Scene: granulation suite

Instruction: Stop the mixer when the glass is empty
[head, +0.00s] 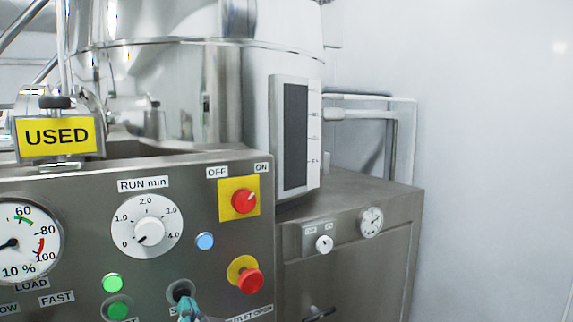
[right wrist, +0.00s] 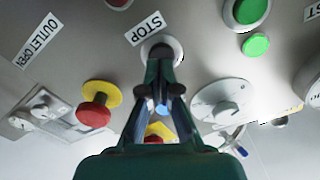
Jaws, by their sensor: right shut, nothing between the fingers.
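The mixer's control panel (head: 70,195) fills the lower left of the head view. The tall sight glass (head: 295,135) is a uniformly dark strip in a white frame with scale marks; I see no level line in it. My right gripper (head: 185,300) is shut and empty at the panel's lower edge. In the right wrist view its fingertips (right wrist: 161,62) are at the round button with a grey ring (right wrist: 178,48) beside the STOP label (right wrist: 147,28). They cover most of the button, so I cannot tell whether it is pressed. My left gripper is not in view.
A red emergency knob (head: 249,280) on yellow sits right of my gripper, with a blue button (head: 205,241) above. Green buttons (head: 113,283) are to the left. The red OFF/ON switch (head: 244,201) points toward ON. A yellow USED sign (head: 56,137) hangs upper left.

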